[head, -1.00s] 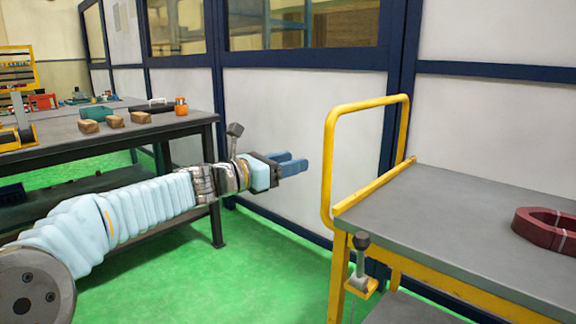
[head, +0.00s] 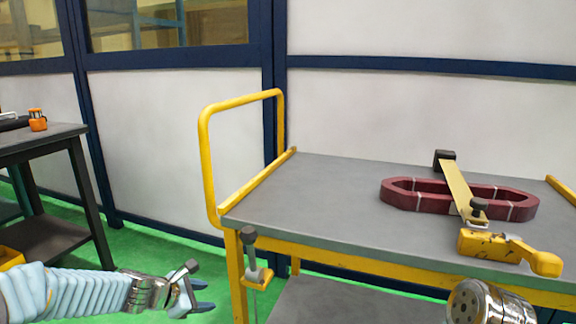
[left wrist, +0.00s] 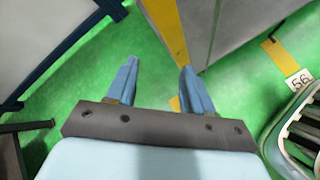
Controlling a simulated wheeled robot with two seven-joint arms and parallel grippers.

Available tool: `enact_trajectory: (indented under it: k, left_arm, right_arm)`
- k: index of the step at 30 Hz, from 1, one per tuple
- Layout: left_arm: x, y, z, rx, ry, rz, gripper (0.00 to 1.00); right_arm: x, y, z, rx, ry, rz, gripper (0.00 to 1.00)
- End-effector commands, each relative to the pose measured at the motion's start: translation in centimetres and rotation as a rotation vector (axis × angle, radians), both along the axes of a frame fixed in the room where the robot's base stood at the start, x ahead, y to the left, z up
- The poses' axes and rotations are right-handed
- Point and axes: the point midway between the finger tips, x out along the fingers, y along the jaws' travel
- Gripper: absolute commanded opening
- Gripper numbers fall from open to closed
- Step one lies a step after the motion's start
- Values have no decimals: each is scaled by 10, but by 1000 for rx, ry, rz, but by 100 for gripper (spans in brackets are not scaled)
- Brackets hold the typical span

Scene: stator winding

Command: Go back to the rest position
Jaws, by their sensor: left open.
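My left gripper (head: 201,294) is low at the left of the head view, in front of the yellow-framed cart and below its top. Its blue fingers are apart with nothing between them. In the left wrist view its fingers (left wrist: 159,70) are spread over green floor. My right gripper does not show. A silver rounded part (head: 490,303) at the bottom right of the head view appears to be my right arm.
The cart (head: 310,205) has a grey top and a yellow handle (head: 204,150). A dark red ring (head: 400,194) lies on it, with a yellow tool (head: 485,245) across it. A dark workbench (head: 40,140) stands at left. Green floor (head: 150,245) lies between.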

Motion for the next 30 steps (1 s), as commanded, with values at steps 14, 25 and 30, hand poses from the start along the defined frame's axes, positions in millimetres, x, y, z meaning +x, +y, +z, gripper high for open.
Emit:
enact_trajectory:
  k: [14, 25, 30]
  left_arm:
    - [-230, -85, -279, 725, -108, -1334, 52]
    - [-277, -105, -294, 751, -268, -1592, 52]
    - [-276, -105, -294, 752, -267, -1589, 52]
  right_arm:
    - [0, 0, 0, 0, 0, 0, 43]
    - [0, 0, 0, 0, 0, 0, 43]
    - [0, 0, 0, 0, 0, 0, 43]
